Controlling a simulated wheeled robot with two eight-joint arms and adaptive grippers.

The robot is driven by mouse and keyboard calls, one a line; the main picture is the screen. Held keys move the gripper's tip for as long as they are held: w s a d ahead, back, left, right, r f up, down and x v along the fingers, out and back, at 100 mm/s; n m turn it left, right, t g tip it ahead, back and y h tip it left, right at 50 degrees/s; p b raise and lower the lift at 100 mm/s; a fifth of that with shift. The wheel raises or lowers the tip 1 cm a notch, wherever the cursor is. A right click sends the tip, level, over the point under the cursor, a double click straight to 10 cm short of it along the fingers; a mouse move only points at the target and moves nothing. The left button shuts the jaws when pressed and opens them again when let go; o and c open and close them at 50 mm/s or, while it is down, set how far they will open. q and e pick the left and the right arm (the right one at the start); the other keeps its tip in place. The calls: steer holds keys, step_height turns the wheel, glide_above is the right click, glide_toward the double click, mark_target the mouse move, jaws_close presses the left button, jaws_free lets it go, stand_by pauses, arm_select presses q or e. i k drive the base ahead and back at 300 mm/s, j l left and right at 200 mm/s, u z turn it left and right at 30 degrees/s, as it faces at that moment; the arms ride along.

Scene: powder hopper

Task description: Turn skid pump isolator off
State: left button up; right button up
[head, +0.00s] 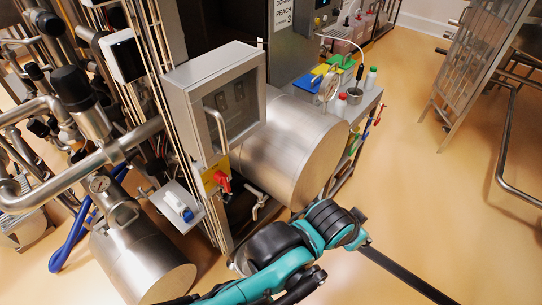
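A red rotary handle on a yellow plate (219,180) is on the skid frame, below the grey cabinet; it looks like an isolator switch. No label on it can be read, and its exact handle angle is too small to tell. Just left and below is a grey box with a blue-and-white fitting (182,209). One of my teal and black arms reaches in from the bottom, in front of the skid and below the switch. No gripper fingers can be made out, and nothing of mine touches the switch.
A steel cabinet with a long handle (216,128) stands above the switch. A large steel drum (297,150) is to its right, with a lever valve (258,205) near it. Pipes and a blue hose (72,240) fill the left. Open floor lies at right.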

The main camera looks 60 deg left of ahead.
mark_target(219, 177)
steer(key=i+l, duration=0.1)
steer(key=i, duration=2.3)
steer(key=i+u, duration=0.1)
steer(key=u, duration=0.35)
steer(key=i+u, duration=0.1)
steer(key=u, duration=0.8)
steer(key=i+l+u, duration=0.15)
steer(key=u, duration=0.3)
steer(key=l+u, duration=0.1)
steer(key=u, duration=2.8)
steer(key=l, duration=0.1)
